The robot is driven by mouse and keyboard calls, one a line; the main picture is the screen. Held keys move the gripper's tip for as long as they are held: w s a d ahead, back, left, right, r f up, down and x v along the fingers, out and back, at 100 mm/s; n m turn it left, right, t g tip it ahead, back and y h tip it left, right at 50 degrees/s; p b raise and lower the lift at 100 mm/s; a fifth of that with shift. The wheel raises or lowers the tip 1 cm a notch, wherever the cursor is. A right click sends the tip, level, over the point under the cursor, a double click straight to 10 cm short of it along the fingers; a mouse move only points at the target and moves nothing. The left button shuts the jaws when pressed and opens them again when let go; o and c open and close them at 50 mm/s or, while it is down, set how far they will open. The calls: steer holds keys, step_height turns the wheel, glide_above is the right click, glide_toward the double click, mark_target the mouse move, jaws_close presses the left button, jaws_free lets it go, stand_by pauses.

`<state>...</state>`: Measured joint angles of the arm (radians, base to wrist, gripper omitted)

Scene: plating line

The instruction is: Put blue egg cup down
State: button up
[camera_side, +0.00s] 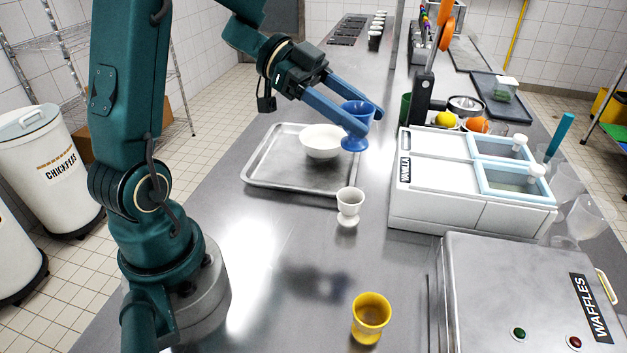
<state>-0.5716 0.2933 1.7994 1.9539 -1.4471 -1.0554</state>
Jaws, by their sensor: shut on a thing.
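The blue egg cup (355,143) is upright between the blue fingers of my gripper (362,122), which is shut on it. The fingers hide part of the cup's side. My gripper and the cup appear beside the right edge of a metal tray (262,168). Whether the cup's foot touches the surface or hangs above it, I cannot tell. A white egg cup (349,206) stands upright on the steel counter in front of the tray. A yellow egg cup (370,318) stands upright nearer the camera.
A white bowl (321,142) sits on the tray. A white vanilla-labelled container unit (470,185) stands to the right, with a waffle maker (520,290) in front of it. The steel counter (300,235) is clear left of the white and yellow cups.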

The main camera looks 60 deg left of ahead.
mark_target(353, 135)
steer(key=r+n+t+y, duration=0.1)
steer(key=r, duration=0.1)
steer(key=r+n+t+y, duration=0.1)
steer(key=n+t, duration=0.1)
steer(key=s+r+n+t+y, duration=0.1)
steer(key=r, duration=0.1)
steer(key=shift+d+r+n+t, duration=0.25)
steer(key=shift+r+n+t, duration=0.05)
steer(key=shift+r+n, duration=0.1)
steer(key=a+n+t+y, duration=0.1)
steer(key=y, duration=0.1)
steer(key=a+n+y, duration=0.1)
steer(key=n, duration=0.1)
steer(key=shift+r+t+y, duration=0.35)
steer(key=shift+t+y, duration=0.05)
steer(key=d+f+h, duration=0.1)
steer(key=d+f, duration=0.2)
steer(key=d, duration=0.7)
steer(key=shift+w+d+m, duration=0.15)
steer(key=shift+d+m, duration=0.15)
steer(key=shift+d, duration=0.25)
